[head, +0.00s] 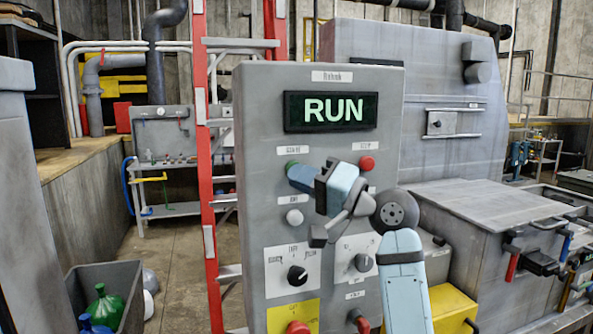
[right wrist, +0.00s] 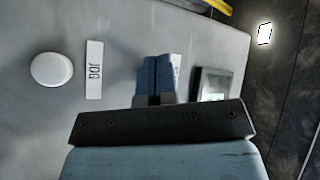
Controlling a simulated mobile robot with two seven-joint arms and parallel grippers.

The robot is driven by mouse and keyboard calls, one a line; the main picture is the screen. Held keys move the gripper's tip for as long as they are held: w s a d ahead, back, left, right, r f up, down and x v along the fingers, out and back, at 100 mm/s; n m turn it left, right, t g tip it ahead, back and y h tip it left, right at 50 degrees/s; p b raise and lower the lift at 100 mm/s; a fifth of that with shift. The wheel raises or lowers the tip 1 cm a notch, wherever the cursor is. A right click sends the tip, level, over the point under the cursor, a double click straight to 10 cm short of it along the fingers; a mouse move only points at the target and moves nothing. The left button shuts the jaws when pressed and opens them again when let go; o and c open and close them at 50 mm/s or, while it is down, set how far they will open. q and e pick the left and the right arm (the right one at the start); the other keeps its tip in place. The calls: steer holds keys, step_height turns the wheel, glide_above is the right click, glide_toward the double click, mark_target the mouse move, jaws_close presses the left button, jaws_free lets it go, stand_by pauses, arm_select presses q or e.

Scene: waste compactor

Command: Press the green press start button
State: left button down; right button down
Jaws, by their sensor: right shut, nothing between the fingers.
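The grey control panel (head: 385,110) stands upright in the head view, with a lit display (head: 330,111) reading RUN in green. The green button (head: 291,164) is on the panel's left side under a small label, and only its edge shows behind my fingers. My right gripper (head: 292,174) is shut and empty, with its fingertips at the green button; I cannot tell whether they touch it. In the right wrist view the blue fingers (right wrist: 156,78) are together against the panel face and hide the button. My left gripper is not in view.
A red button (head: 367,163) is to the right and a white button (head: 294,217) is below, labelled JOG in the wrist view. Black knobs (head: 297,276) and another red button (head: 298,327) are lower. A red ladder (head: 203,160) stands left of the panel.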

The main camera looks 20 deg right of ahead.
stand_by(0.6)
steer(key=shift+s, duration=0.8)
steer(key=shift+s+p, duration=0.1)
steer(key=shift+p, duration=0.25)
steer(key=shift+s+d+p, duration=0.1)
steer(key=shift+s+p, duration=0.5)
steer(key=shift+s, duration=1.8)
step_height(320, 180, down, 34)
steer(key=d+h, duration=0.3)
steer(key=h, duration=0.5)
steer(key=s+f+n+g+h+p, duration=0.1)
steer(key=s+f+n+g+h, duration=0.2)
steer(key=s+f, duration=1.9)
step_height(320, 180, down, 2)
steer(key=shift+s+f+n+h, duration=0.1)
steer(key=shift+s+n+h, duration=0.25)
steer(key=shift+n, duration=0.85)
